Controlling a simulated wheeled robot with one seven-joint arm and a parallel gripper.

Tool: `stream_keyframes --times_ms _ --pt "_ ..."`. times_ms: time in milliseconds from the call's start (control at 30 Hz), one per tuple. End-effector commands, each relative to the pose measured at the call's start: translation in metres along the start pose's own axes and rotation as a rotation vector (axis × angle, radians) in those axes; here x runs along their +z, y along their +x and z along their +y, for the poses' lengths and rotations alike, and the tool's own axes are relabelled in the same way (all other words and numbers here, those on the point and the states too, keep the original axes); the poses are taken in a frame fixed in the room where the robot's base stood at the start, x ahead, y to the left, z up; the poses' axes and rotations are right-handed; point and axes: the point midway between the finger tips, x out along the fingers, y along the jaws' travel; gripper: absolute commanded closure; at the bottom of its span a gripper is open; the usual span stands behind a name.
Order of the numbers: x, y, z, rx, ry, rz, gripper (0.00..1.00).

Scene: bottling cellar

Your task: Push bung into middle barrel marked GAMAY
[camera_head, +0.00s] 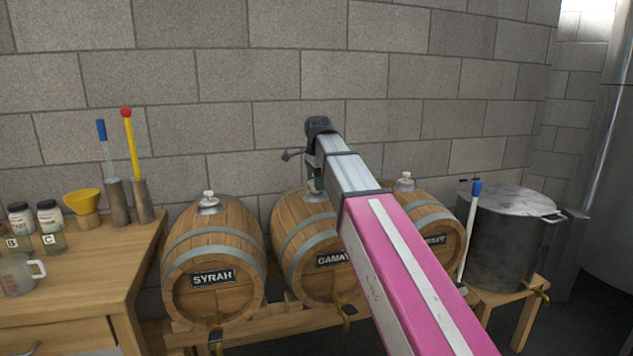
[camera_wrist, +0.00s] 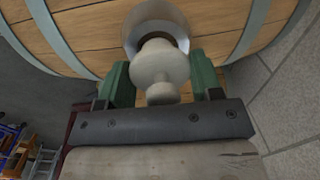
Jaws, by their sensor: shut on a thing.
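The middle barrel (camera_head: 292,235) marked GAMAY lies on its side on a wooden stand, partly hidden behind my arm. In the wrist view, the pale bung (camera_wrist: 160,68) sits between the green fingers of my gripper (camera_wrist: 161,78), which are shut on it. The bung's far end is at the metal collar (camera_wrist: 153,18) on top of the barrel; how deep it sits I cannot tell. In the head view, my gripper (camera_head: 316,186) points down over the top of this barrel, and the bung is mostly hidden there.
The SYRAH barrel (camera_head: 208,245) stands to the left, and another barrel (camera_head: 437,222) to the right, partly behind my arm; both have pale bungs on top. A steel pot (camera_head: 505,240) stands far right. A wooden bench (camera_head: 95,275) with jars and a funnel is at left. The block wall is close behind.

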Motion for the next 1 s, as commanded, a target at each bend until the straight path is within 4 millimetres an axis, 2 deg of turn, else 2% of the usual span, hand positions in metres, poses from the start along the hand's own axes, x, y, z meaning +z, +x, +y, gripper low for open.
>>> stream_keyframes --times_ms 1000 --pt "0.0 0.011 0.001 0.001 0.0 0.0 0.64"
